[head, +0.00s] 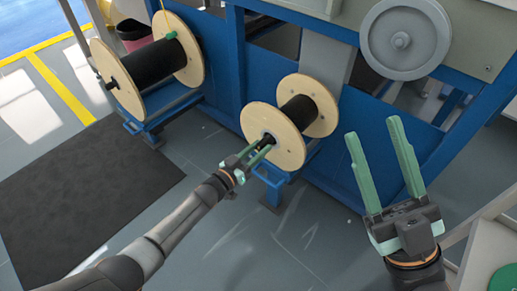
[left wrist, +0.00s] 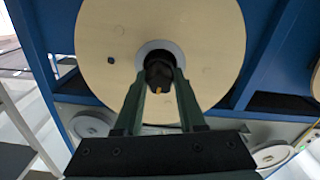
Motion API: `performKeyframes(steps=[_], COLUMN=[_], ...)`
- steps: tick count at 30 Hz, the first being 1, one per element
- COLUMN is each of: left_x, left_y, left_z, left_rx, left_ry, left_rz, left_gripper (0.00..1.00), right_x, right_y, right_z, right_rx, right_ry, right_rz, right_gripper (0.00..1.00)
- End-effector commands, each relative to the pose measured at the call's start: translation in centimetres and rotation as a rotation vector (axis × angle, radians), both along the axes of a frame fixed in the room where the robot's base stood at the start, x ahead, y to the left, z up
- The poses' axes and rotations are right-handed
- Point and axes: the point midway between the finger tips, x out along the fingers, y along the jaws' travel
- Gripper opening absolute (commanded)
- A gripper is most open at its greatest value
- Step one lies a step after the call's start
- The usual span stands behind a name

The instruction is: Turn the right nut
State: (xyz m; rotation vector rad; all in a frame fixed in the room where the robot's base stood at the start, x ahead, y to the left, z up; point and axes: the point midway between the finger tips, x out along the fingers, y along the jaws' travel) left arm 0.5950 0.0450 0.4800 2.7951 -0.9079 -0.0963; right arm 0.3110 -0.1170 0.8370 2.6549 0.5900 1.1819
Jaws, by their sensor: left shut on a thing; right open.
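The right spool (head: 268,126) has pale round flanges and black cable wound on its core. The right nut (head: 267,141) is a small black piece at the centre of its near flange. My left gripper (head: 266,149) reaches it from the front. In the left wrist view the two green fingers close around the black nut (left wrist: 159,71), one on each side, in front of the pale flange (left wrist: 105,60). The back of the nut is hidden. My right gripper (head: 375,130) is open and empty, fingers up, at the right, well apart from the spool.
A left spool (head: 102,75) of black cable sits on a blue stand, with a green piece on its far end. A blue frame (head: 240,60) and a grey wheel (head: 406,35) stand behind. A dark mat (head: 85,190) lies on the open floor at left.

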Motion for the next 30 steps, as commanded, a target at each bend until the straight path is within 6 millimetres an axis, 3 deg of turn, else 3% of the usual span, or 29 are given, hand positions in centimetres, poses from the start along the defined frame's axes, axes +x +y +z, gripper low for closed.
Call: performKeyframes(steps=[18,30], left_x=[-0.04,-0.04], left_y=[0.05,0.05], left_z=[-0.1,-0.07], left_rx=[0.341,0.42], left_ry=[-0.248,-0.304], left_rz=[0.0,0.0], left_gripper=[0.0,0.0], right_x=[0.05,0.06], right_y=[0.09,0.13], right_z=[-0.81,-0.96], right_rx=[-0.009,-0.01], right_ry=[0.002,0.003], right_rz=[-0.004,-0.004], right_gripper=[0.5,0.5])
